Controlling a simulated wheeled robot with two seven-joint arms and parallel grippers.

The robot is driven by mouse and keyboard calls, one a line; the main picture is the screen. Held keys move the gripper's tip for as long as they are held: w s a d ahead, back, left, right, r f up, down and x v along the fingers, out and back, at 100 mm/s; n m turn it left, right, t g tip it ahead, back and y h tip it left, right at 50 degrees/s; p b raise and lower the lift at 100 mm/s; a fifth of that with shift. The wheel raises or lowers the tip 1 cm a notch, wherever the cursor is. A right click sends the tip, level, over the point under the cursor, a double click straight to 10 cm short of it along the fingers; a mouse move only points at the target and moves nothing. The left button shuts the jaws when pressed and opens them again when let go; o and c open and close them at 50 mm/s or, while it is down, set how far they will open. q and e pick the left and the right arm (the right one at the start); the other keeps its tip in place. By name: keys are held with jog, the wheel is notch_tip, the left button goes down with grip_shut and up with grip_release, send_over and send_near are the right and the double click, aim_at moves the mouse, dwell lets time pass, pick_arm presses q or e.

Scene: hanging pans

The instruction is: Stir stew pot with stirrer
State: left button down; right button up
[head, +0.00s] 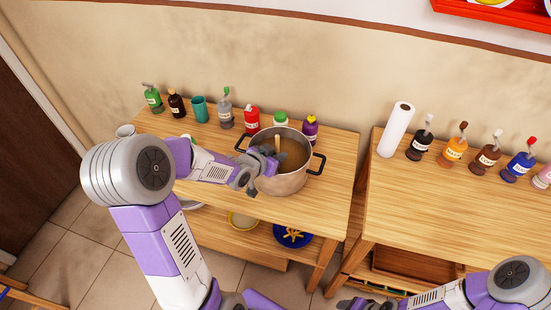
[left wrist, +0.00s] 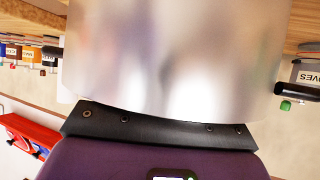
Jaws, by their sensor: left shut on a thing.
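The stew pot (head: 284,184) is a steel pot with two dark handles, standing on the left wooden table with brown stew (head: 294,152) inside. It fills much of the left wrist view (left wrist: 175,60), very close. The wooden stirrer (head: 277,142) stands in the pot, its upper end showing above the rim. My left gripper (head: 268,161) reaches over the pot's left side and is shut on the stirrer; the exact grip is hard to see. My right gripper (head: 356,302) is at the bottom edge, away from the pot, and its jaws are unclear.
Several bottles, including a red one (head: 251,118) and a purple one (head: 310,128), line the wall behind the pot. A paper towel roll (head: 396,129) and more bottles stand on the right table (head: 440,210). A gap separates the tables. A blue bowl (head: 292,237) is on the lower shelf.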

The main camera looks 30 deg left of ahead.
dwell(0.5)
pick_arm(q)
notch_tip(320, 180, up, 14)
jog(key=p, duration=1.2)
jog(key=shift+f, duration=0.15)
jog(key=shift+f, duration=0.1)
